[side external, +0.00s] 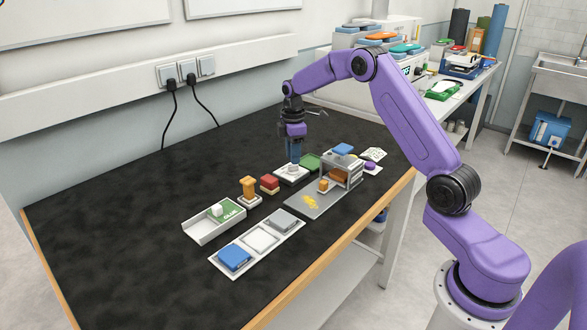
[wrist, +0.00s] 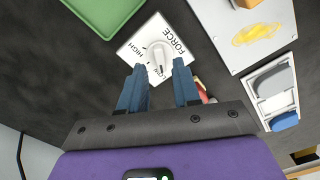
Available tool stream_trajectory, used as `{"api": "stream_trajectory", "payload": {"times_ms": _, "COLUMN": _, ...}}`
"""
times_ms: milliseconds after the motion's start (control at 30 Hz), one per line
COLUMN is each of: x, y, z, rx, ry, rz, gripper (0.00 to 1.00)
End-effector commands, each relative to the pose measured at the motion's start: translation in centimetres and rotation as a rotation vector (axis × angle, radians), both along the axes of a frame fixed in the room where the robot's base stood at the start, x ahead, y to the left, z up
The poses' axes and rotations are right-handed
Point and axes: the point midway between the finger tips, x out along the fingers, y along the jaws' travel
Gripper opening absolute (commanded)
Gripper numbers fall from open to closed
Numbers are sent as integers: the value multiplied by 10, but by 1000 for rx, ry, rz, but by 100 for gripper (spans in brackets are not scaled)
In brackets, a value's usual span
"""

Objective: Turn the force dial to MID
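The force dial is a white square plate with a pale round knob (wrist: 159,56) at its middle. The knob's narrow grip points roughly down toward my fingers. My gripper (wrist: 158,68) is open, with two blue fingers apart and the knob seen between and just beyond their tips. In the side view my gripper (side external: 293,160) points down over the dial plate (side external: 291,175). Contact with the knob cannot be told.
A green tray (side external: 311,161) lies just behind the dial. A grey board (side external: 310,204) with a yellow patch and a raised stand (side external: 342,167) is to the right. A red block (side external: 270,184) and an orange-handled piece (side external: 248,189) stand front left. The black table's left is clear.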

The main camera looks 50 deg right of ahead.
Motion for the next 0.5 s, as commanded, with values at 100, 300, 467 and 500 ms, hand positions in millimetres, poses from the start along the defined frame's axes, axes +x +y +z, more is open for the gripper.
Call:
{"api": "stream_trajectory", "payload": {"times_ms": 100, "x": 0, "y": 0, "z": -1, "rx": 0, "ry": 0, "rz": 0, "gripper": 32}}
{"api": "stream_trajectory", "payload": {"times_ms": 300, "x": 0, "y": 0, "z": -5, "rx": 0, "ry": 0, "rz": 0, "gripper": 32}}
{"api": "stream_trajectory", "payload": {"times_ms": 467, "x": 0, "y": 0, "z": -8, "rx": 1, "ry": 1, "rz": 0, "gripper": 32}}
{"api": "stream_trajectory", "payload": {"times_ms": 500, "x": 0, "y": 0, "z": -9, "rx": 1, "ry": 1, "rz": 0, "gripper": 32}}
